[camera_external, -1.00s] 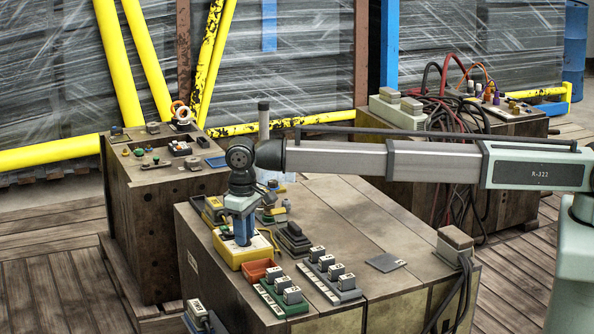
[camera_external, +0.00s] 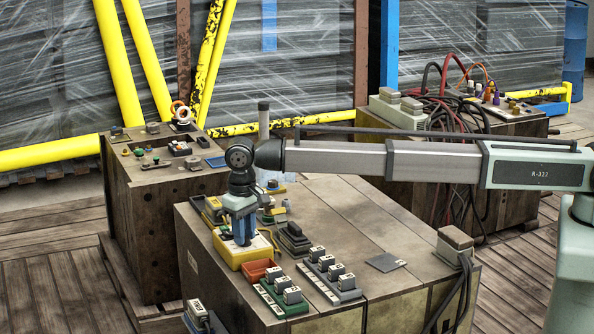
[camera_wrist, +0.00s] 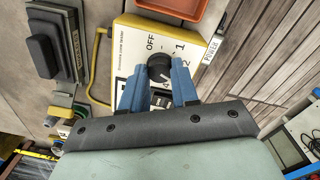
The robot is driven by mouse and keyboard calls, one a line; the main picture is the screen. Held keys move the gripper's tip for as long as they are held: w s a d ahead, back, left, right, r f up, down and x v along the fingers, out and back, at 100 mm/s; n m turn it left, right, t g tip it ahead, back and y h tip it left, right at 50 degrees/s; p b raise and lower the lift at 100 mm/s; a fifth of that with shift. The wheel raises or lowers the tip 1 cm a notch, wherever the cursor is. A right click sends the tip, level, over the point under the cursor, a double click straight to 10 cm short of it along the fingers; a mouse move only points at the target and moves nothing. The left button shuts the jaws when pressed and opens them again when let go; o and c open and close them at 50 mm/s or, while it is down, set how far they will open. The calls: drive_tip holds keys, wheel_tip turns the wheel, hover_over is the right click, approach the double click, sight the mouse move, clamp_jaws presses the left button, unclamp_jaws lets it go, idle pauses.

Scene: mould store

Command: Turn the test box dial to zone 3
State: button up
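The test box (camera_external: 240,256) is a yellow box with a pale top, at the near left of the wooden crate top. In the wrist view its white face (camera_wrist: 128,52) carries the printed labels OFF, 1, 2 and 4; the label for 3 is not readable. Its black round dial (camera_wrist: 159,67) stands among these labels. My gripper (camera_external: 243,242) points down over the box, its blue fingers at the dial's level. In the wrist view the fingers (camera_wrist: 159,76) stand on either side of the dial and look closed against it. The dial's pointer is hidden.
An orange tray (camera_external: 258,271) sits right beside the box. Green (camera_external: 284,300) and grey (camera_external: 330,283) blocks with several switches lie farther right. A dark switch unit (camera_external: 292,238) stands behind. A yellow handle (camera_wrist: 97,62) is near the box.

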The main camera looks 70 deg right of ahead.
drive_tip(key=o, duration=0.5)
wheel_tip(320, 180, up, 14)
drive_tip(key=shift+a+f, duration=0.1)
drive_tip(key=shift+a, duration=0.05)
idle(0.4)
